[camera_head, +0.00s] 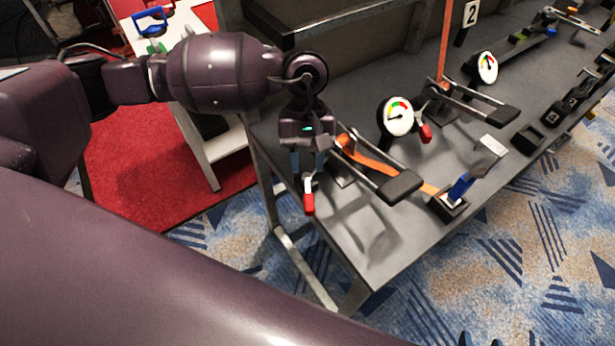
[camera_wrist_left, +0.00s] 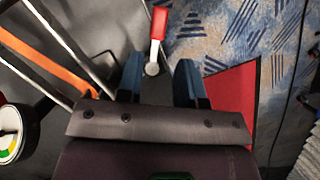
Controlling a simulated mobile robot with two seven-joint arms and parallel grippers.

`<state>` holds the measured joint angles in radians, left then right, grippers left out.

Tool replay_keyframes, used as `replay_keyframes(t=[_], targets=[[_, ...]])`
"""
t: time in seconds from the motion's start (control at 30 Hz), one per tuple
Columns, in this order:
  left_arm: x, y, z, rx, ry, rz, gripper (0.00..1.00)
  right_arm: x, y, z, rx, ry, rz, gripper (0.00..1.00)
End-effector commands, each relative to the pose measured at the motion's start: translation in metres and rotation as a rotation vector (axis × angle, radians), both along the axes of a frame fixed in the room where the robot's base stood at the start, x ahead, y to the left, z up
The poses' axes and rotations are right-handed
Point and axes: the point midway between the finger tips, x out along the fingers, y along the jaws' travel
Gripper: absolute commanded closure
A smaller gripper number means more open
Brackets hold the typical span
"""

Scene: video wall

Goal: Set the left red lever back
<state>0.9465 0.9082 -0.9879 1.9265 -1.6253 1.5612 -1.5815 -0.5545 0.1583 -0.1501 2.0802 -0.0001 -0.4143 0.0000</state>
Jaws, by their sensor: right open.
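The left red lever (camera_head: 308,203) is at the near left end of the grey bench, its red handle pointing toward the front edge. My left gripper (camera_head: 308,165) is just above and behind it, blue fingers apart. In the left wrist view, the red handle (camera_wrist_left: 158,23) and its grey pivot show beyond and between the spread fingers (camera_wrist_left: 160,80), with no visible grip on them. Another red lever (camera_head: 425,133) is farther right beside a dial. Two blue fingertips of my right gripper (camera_head: 481,340) show apart at the bottom edge; the rest is out of view.
A round gauge (camera_head: 398,117) and a black-ended clamp with an orange strap (camera_head: 368,157) stand right of my left gripper. A blue-handled switch (camera_head: 460,188) is near the bench's front edge. A white stand (camera_head: 196,140) is at left over red carpet.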

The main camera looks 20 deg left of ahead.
Motion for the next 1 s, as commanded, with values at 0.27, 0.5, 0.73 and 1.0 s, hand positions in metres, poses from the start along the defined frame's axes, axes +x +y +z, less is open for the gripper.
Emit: replay_keyframes(t=[0.27,0.5,0.73,1.0], targets=[[0.007,0.003,0.018,0.0,0.001,0.0,0.66,0.0,0.002,0.001,0.006,-0.002,-0.005,0.47],[0.007,0.003,0.019,0.0,0.001,0.0,0.66,0.001,0.004,0.002,0.014,-0.006,-0.012,0.47],[0.007,0.003,0.018,0.0,0.001,0.0,0.66,0.002,0.004,0.003,0.013,-0.009,-0.011,0.47],[0.011,-0.007,0.019,-0.016,0.005,0.146,0.66,0.001,0.002,0.003,0.006,-0.007,-0.004,0.47]])
